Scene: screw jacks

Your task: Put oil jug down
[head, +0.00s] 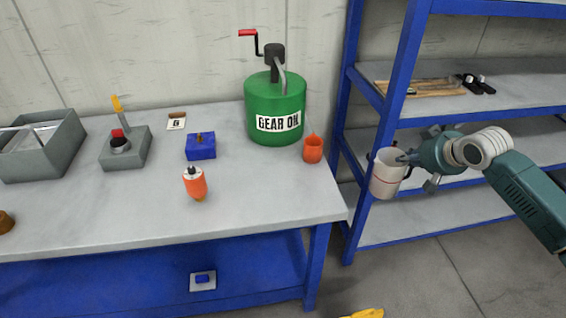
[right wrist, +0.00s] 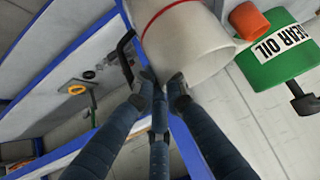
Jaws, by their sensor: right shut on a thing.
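The oil jug (head: 385,178) is a white cup-like vessel with a thin red line around it. In the head view it is upright, held in the air at the right of the workbench, in front of the blue shelf unit. My right gripper (head: 408,160) is shut on the jug from its right side. In the right wrist view the jug (right wrist: 190,45) fills the top middle, with the fingers (right wrist: 163,85) at its dark handle. The inside of the jug cannot be seen. My left gripper is not in view.
The bench's front right is bare. The shelf unit (head: 395,90) stands behind the jug.

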